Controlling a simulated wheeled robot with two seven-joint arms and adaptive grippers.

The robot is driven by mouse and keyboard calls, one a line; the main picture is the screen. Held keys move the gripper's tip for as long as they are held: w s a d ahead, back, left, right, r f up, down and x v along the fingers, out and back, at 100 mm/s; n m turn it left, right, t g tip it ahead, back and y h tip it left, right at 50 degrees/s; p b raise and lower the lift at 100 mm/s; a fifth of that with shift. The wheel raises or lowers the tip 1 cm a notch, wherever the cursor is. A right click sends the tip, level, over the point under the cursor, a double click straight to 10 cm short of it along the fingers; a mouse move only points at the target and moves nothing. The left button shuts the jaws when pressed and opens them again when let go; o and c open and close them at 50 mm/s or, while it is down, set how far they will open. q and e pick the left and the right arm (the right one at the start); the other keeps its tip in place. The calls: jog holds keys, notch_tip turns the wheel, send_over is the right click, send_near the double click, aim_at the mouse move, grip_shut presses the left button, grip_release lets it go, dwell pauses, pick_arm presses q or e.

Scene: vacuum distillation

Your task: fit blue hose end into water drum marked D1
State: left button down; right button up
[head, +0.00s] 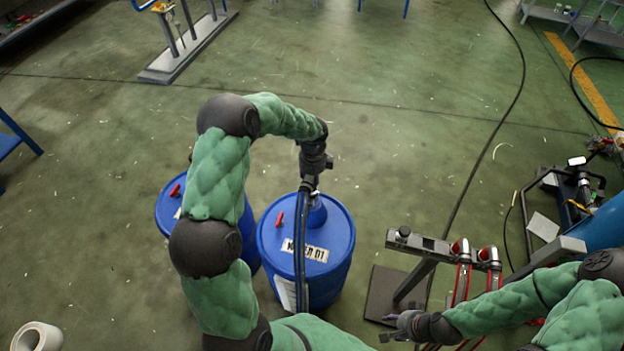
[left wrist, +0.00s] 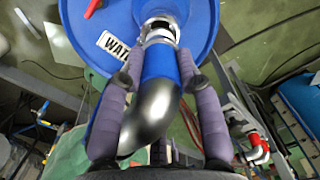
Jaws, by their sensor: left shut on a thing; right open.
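The water drum (head: 335,240) is blue, with a white label reading "WATER" and what looks like D1. It fills the top of the left wrist view (left wrist: 112,14). My left gripper (head: 315,188) is above its lid and shut on the blue hose end (left wrist: 159,66), a blue sleeve with a dark metallic elbow (left wrist: 150,112). The fingers (left wrist: 161,72) lie on both sides. The sleeve's far end meets a pale ring (left wrist: 160,28) at the drum's top; I cannot tell how deep it sits. My right gripper (head: 385,328) is open and empty, low at the right.
A second blue drum (head: 172,212) stands left of the labelled one, partly behind my left arm. A red part (head: 279,219) sits on the lid. A metal stand (head: 418,243) with red hoses (head: 462,283) is at the right. The floor behind is mostly clear.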

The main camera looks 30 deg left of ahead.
pick_arm(q)
jog(key=shift+p, duration=0.4)
dwell(1.2)
jog(key=shift+f+b, duration=1.2)
jog(key=shift+f, duration=1)
jog(key=c, duration=0.8)
grip_release()
notch_tip(320, 180, up, 12)
jog(key=shift+s+d, duration=0.1)
jog(key=shift+d, duration=0.05)
dwell(0.3)
